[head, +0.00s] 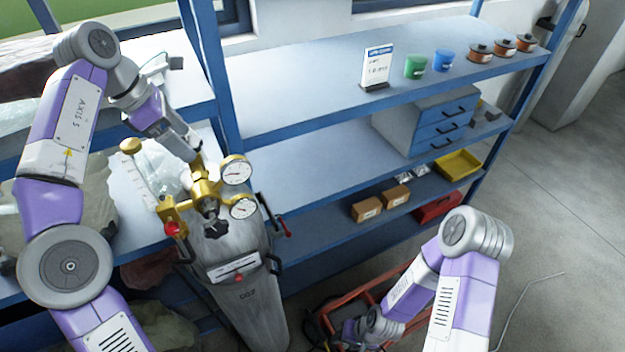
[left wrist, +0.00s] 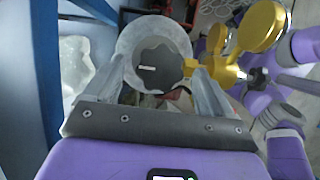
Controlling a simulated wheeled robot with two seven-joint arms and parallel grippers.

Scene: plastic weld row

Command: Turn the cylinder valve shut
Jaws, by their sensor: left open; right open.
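The grey gas cylinder (head: 240,300) stands upright in front of the shelves, with a brass regulator (head: 205,190) and two round gauges at its top. In the left wrist view the dark grey lobed valve knob (left wrist: 158,70) faces the camera, with the pale cylinder behind it. My left gripper (head: 194,150) is at the regulator's upper left. In its wrist view the left gripper's fingers (left wrist: 158,85) are open, one on each side of the knob. I cannot tell whether they touch it. My right gripper (head: 352,332) is low by the red crate, small and partly hidden by its arm.
The brass regulator also stands close right of the left fingers (left wrist: 230,75). The blue shelf (head: 300,95) behind holds a sign, cups, spools and a drawer box. A red crate (head: 400,290) is on the floor. Open floor (head: 560,210) lies to the right.

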